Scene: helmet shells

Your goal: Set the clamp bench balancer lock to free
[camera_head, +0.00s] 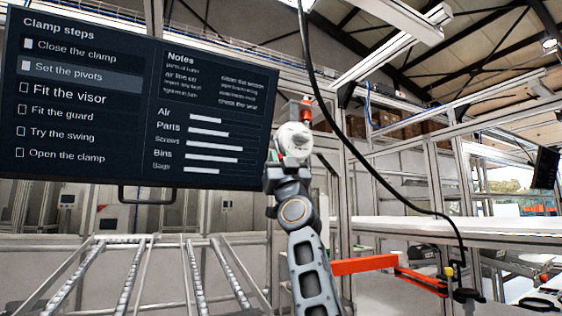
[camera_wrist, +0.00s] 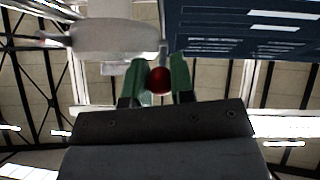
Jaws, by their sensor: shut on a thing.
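In the wrist view the two green fingers of my gripper (camera_wrist: 158,66) stand on either side of a small red ball knob (camera_wrist: 159,80) and are shut on it. A pale rounded body (camera_wrist: 115,38), which looks like the balancer, is just beyond the fingers to the upper left. In the head view my arm reaches up to the pale rounded body (camera_head: 293,138), with a red piece (camera_head: 306,113) above it. My fingers and the knob are mostly hidden there. I cannot read the lock's setting.
A dark screen (camera_head: 140,100) with the clamp steps hangs close to the left of my gripper; "Set the pivots" is highlighted. A black hose (camera_head: 355,150) curves down to the right. An orange arm (camera_head: 365,265) sticks out at lower right. Roller rails (camera_head: 130,275) stand at lower left.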

